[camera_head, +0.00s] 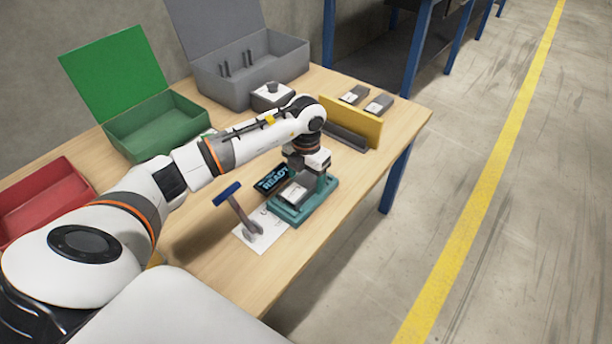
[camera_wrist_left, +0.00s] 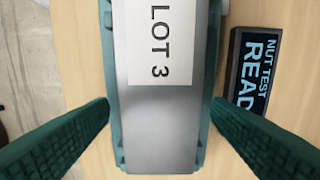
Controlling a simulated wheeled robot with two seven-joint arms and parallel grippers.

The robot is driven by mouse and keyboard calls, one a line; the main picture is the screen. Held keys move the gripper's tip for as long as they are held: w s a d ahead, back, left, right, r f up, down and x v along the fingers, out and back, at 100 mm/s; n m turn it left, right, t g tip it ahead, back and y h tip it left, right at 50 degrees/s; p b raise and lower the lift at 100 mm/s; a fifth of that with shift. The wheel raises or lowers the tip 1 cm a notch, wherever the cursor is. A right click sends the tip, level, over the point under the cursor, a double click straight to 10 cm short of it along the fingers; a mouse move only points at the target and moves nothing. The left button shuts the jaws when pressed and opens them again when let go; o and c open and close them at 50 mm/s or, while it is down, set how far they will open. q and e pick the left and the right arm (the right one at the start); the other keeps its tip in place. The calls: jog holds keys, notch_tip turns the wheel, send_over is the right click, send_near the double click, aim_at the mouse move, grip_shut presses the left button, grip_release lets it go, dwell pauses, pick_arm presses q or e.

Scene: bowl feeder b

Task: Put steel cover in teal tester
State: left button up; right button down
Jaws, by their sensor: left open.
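The steel cover (camera_wrist_left: 160,125), grey with a white "LOT 3" label, lies flat in the teal tester (camera_wrist_left: 110,60), between its side walls. In the head view the cover (camera_head: 294,193) also shows in the tester (camera_head: 307,210), near the table's right front edge. My left gripper (camera_head: 306,170) is right above the tester. In the left wrist view its fingers (camera_wrist_left: 160,108) are open, one on each side of the cover and apart from it. My right gripper is not in view.
A dark display (camera_head: 271,180) reading "READY" stands beside the tester.

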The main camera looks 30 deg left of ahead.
aim_at(306, 181)
pick_arm(q)
jog(key=shift+r, duration=0.1)
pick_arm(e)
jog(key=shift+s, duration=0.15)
pick_arm(q)
jog(key=shift+r, duration=0.35)
notch_tip(306, 181, up, 11)
jog(key=p, duration=0.1)
jog(key=shift+r, duration=0.2)
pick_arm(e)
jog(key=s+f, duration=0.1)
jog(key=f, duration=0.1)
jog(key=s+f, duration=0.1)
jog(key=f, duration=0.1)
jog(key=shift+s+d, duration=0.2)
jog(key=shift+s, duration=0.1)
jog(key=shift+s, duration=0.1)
